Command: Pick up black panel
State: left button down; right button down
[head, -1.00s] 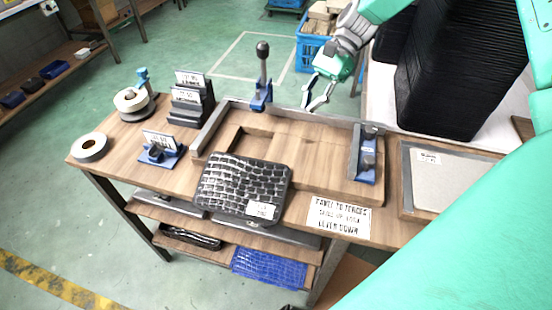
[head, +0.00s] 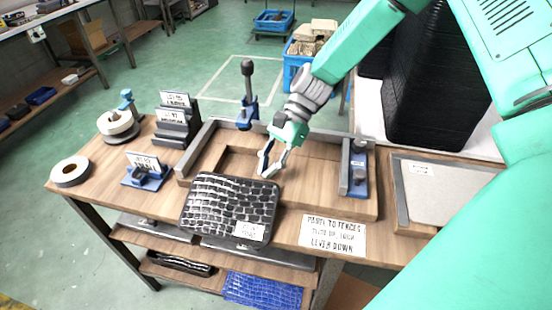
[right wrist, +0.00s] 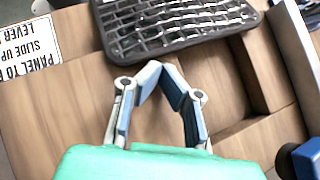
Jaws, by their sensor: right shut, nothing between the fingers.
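The black panel (head: 228,207) is a dark slab with a woven grid face and a white label. It lies over the front edge of the wooden fixture (head: 330,195) on the workbench. It also shows at the top of the right wrist view (right wrist: 170,22). My right gripper (head: 268,172) is just behind the panel's back right corner, above the fixture. In the right wrist view its fingertips (right wrist: 163,70) meet with nothing between them, and they look apart from the panel. My left gripper is not in view.
A blue lever clamp (head: 247,100) stands behind the fixture and a blue stop (head: 357,170) at its right. Label stands (head: 175,120) and tape rolls (head: 70,172) are on the left. A grey-topped tray (head: 440,190) lies right. A tall black stack (head: 435,90) stands behind it.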

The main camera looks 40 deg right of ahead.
aim_at(249, 188)
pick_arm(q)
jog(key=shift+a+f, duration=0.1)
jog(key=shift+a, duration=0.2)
pick_arm(e)
jog(key=shift+a+r, duration=0.1)
jog(key=shift+a, duration=0.5)
